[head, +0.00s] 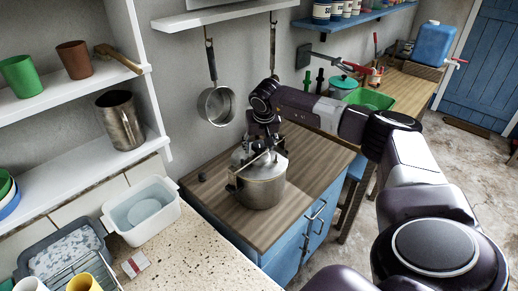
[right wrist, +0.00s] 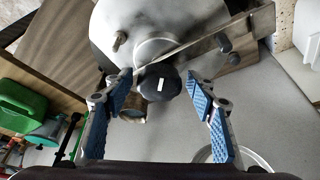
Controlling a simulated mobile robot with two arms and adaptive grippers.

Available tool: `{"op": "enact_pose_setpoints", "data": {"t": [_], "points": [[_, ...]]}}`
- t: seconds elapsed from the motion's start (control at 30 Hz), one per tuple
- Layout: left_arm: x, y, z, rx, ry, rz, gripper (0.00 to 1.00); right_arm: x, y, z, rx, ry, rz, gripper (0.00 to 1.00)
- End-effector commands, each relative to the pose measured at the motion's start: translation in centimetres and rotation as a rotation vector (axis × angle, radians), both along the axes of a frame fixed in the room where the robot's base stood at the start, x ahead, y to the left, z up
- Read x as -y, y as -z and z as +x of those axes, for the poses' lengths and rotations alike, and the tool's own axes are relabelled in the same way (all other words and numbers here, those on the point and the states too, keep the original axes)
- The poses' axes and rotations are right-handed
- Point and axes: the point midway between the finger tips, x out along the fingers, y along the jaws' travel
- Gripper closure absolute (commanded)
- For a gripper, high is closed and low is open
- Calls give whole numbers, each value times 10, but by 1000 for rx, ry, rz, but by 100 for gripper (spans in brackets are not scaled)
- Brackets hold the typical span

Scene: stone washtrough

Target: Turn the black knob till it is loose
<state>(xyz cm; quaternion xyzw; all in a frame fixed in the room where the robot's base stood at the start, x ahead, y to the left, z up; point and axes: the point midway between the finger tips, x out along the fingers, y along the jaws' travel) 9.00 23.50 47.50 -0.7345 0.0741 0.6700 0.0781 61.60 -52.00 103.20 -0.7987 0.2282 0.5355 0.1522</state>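A metal pot (head: 262,188) with a clamped lid stands on the wooden worktop. The right wrist view looks at its pale round lid (right wrist: 118,22), with a metal bar (right wrist: 205,42) across it. The black knob (right wrist: 158,84), round with a white mark, sits over the middle of the lid. My right gripper (right wrist: 158,92) is open, with one blue-padded finger on each side of the knob and a visible gap to each. In the head view my right gripper (head: 262,143) is over the pot and hides the knob. My left gripper is not in view.
A small dark object (head: 202,177) lies on the wooden worktop (head: 222,208) left of the pot. A pan (head: 216,106) hangs on the wall behind. A white basin (head: 142,210) stands on the speckled counter at left. The worktop around the pot is mostly clear.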

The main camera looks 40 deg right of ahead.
Motion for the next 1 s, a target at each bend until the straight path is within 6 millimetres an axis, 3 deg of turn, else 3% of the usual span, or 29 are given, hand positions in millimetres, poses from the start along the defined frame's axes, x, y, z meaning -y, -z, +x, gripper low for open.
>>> {"op": "enact_pose_setpoints", "data": {"t": [0.53, 1.0], "points": [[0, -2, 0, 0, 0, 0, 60, -1, -2, 1, 1, 50, 1, 42], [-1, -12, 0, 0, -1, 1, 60, -1, -2, 2, 2, 626, -2, 42]]}}
